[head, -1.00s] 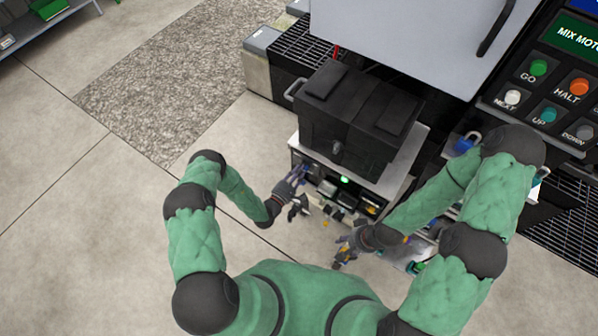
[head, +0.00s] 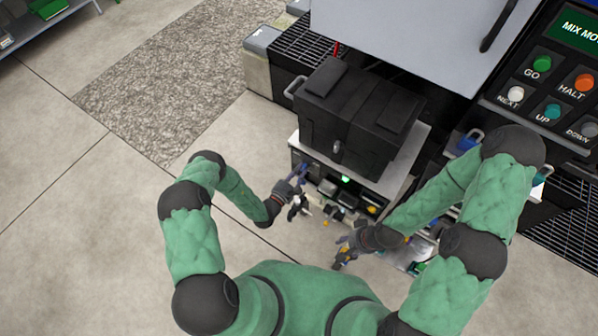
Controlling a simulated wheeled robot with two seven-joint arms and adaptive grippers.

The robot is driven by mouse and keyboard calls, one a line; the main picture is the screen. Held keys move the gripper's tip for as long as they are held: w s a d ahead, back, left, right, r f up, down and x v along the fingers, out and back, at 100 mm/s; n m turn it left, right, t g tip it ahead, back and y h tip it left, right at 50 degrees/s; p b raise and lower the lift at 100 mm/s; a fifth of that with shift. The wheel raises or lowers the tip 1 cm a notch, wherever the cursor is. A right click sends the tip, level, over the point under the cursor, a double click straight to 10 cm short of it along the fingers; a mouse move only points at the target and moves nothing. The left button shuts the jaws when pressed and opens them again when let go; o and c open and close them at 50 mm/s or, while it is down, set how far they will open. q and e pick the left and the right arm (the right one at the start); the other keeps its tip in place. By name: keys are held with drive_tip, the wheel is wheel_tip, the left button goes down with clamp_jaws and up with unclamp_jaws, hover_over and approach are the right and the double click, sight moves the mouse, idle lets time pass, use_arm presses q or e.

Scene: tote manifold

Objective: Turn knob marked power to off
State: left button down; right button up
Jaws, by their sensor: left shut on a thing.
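The unit's front control panel (head: 335,184) is below the black tote, with a small green light (head: 345,180) near its middle. My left gripper (head: 303,182) is at the left end of this panel and is shut on a knob there. The fingers hide the knob, so its marking and the way it points cannot be read. My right gripper (head: 344,256) hangs low in front of the unit, apart from the panel. It is too small to tell whether it is open or shut.
A black lidded tote (head: 350,115) sits on a grey top above the panel. A large button console (head: 545,90) with GO, HALT, NEXT, UP and DOWN stands at the right. A grey cabinet (head: 410,40) is behind. The floor (head: 90,220) at the left is clear.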

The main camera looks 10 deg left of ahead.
use_arm(q)
drive_tip(key=n, duration=0.4)
drive_tip(key=n+b, duration=0.1)
drive_tip(key=n, duration=0.1)
drive_tip(key=shift+f+n, duration=0.25)
drive_tip(key=shift+n, duration=0.05)
drive_tip(key=n+b, duration=0.1)
drive_tip(key=n, duration=0.3)
drive_tip(key=shift+s+d+n, duration=0.1)
drive_tip(key=shift+d+n, duration=0.05)
drive_tip(key=shift+n, duration=0.55)
drive_tip(key=c, duration=1.1)
unclamp_jaws()
drive_tip(key=shift+o, duration=0.2)
drive_tip(key=v, duration=1.2)
drive_tip(key=shift+f, duration=0.1)
